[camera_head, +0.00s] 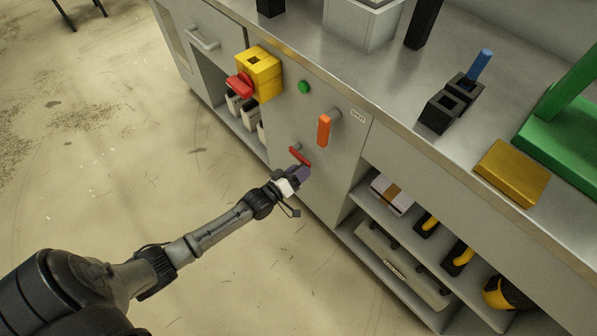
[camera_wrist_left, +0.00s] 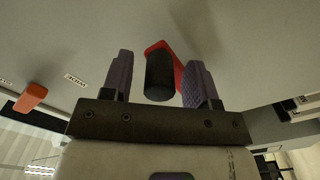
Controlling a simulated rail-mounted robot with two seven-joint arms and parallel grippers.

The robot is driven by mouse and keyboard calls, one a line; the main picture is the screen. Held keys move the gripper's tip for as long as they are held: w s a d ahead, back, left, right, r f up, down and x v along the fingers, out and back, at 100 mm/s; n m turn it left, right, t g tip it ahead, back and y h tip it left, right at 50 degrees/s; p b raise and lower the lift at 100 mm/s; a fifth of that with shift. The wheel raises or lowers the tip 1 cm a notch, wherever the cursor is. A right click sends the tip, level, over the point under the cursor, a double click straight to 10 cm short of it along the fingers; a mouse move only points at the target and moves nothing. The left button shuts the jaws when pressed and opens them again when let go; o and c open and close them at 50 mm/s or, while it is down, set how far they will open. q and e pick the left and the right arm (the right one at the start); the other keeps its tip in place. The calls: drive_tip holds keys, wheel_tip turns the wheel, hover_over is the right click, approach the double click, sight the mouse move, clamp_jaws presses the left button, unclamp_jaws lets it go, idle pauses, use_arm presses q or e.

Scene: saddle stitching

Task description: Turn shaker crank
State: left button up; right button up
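A red crank (camera_head: 299,156) is on the grey cabinet front, below an orange handle (camera_head: 324,130). In the left wrist view, its red arm (camera_wrist_left: 178,70) ends in a black cylindrical grip (camera_wrist_left: 160,76). My left gripper (camera_head: 303,175) is at the crank, partly covering it in the head view. In the left wrist view, the purple fingers of my left gripper (camera_wrist_left: 160,85) are apart, one on each side of the black grip, with a small gap showing on both sides. My right gripper is in neither view.
A yellow block with a red part (camera_head: 262,72) and a green button (camera_head: 304,87) are on the cabinet front, above the crank. Open shelves (camera_head: 437,297) with tools lie to the right. Black holders (camera_head: 441,112) and a gold block (camera_head: 511,172) stand on the countertop.

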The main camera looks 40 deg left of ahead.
use_arm(q)
clamp_jaws()
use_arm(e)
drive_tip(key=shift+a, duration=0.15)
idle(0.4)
use_arm(q)
drive_tip(key=shift+f+m+p, duration=0.3)
drive_tip(key=shift+f+m, duration=0.2)
drive_tip(key=shift+m, duration=0.3)
drive_tip(key=a+f+m, duration=0.6)
drive_tip(key=a+m, duration=0.2)
drive_tip(key=m, duration=0.8)
drive_tip(key=w+a+r+m+b, duration=0.1)
drive_tip(key=a+r+m, duration=0.5)
drive_tip(key=m, duration=1.2)
drive_tip(key=shift+w+a+r+b, duration=0.3)
drive_tip(key=shift+w+r, duration=0.05)
drive_tip(key=shift+r, duration=0.35)
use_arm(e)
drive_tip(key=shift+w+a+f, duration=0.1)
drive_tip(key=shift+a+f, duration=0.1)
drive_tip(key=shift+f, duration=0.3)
